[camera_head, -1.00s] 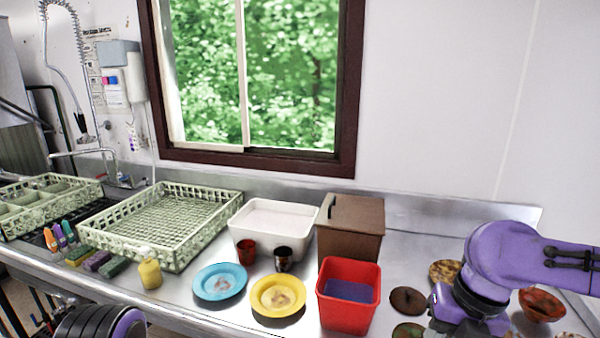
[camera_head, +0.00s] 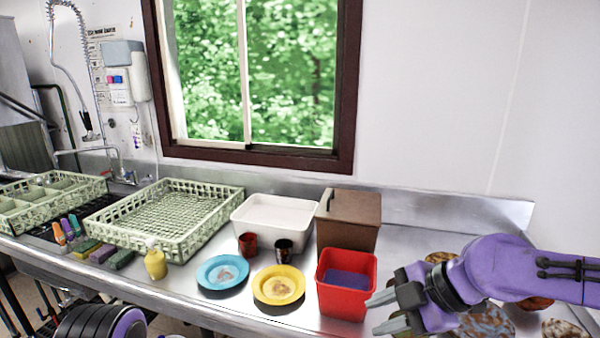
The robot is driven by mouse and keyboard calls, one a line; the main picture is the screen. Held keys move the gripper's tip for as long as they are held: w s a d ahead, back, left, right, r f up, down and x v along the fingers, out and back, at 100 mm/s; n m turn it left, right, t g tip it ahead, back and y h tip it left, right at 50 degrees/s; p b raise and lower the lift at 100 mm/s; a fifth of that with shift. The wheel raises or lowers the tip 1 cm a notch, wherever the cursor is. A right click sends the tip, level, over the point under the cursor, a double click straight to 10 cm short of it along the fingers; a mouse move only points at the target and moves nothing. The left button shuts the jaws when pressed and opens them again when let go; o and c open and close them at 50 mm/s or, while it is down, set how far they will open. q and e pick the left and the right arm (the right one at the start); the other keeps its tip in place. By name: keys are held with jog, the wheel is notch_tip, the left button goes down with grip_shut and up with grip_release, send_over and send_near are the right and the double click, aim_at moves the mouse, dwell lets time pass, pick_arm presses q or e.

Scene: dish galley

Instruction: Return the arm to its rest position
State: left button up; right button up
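My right gripper (camera_head: 384,313) is at the lower right on the purple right arm, just right of the red bin. Its two grey fingers point left and stand apart, with nothing seen between them. My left arm shows only as a dark and purple rounded part at the lower left edge; its gripper is not seen.
On the steel counter stand a red bin (camera_head: 347,303), a yellow plate (camera_head: 279,286), a blue plate (camera_head: 222,272), two cups, a white tub (camera_head: 270,230), a brown box (camera_head: 349,207) and a green rack (camera_head: 120,233). Patterned dishes (camera_head: 487,322) lie partly behind my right arm.

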jog(key=w+a+f+m+t+b, duration=0.1)
jog(key=w+f+m+t, duration=0.3)
jog(key=f+m, duration=0.75)
jog(key=d+f+m+t+h+b, duration=0.15)
jog(key=d+f+m+h, duration=0.3)
jog(key=f+m, duration=0.65)
jog(key=s+d+f+m+g+h+b, duration=0.1)
jog(key=s+d+f+m+h, duration=0.1)
jog(key=s+d+f+m, duration=0.45)
jog(key=s+d+f+m+g+h+b, duration=0.1)
jog(key=s+d+f+g+h, duration=0.25)
jog(key=f, duration=0.55)
jog(key=s+d+f+n+b, duration=0.1)
jog(key=s+f, duration=0.3)
jog(key=s, duration=0.4)
jog(key=s+d+f+n+g, duration=0.1)
jog(key=s+d+f, duration=0.1)
jog(key=s+f, duration=0.2)
jog(key=s, duration=0.3)
jog(key=shift+s+f+b, duration=0.2)
jog(key=shift+s+b, duration=0.2)
